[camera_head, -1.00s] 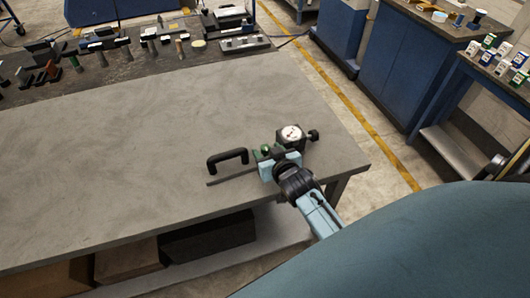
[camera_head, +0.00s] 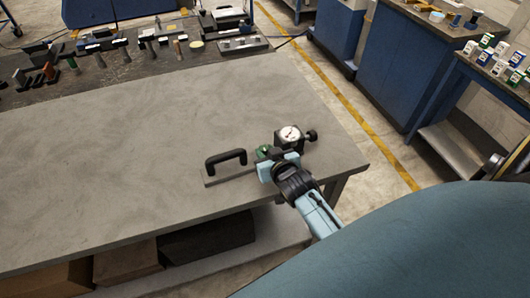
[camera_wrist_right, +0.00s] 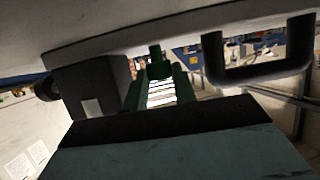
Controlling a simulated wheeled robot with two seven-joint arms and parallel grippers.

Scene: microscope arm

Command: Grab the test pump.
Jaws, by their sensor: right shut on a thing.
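The test pump (camera_head: 291,138) is at the right end of the grey workbench (camera_head: 130,150). It has a round white gauge, a black knob, a green part, a flat base plate and a black U-shaped handle (camera_head: 226,160). My right gripper (camera_head: 270,160) is shut on the pump's green middle part, between handle and gauge block. In the right wrist view the green body (camera_wrist_right: 155,85) sits just beyond the gripper, with the handle at upper right. I cannot tell whether the base plate touches the bench. My left gripper is not in view.
Several small tools and parts stand on a dark mat (camera_head: 100,70) along the bench's far side. The middle of the bench is bare. Dark boxes (camera_head: 208,245) sit on a shelf underneath. A blue cabinet (camera_head: 385,65) stands across the aisle.

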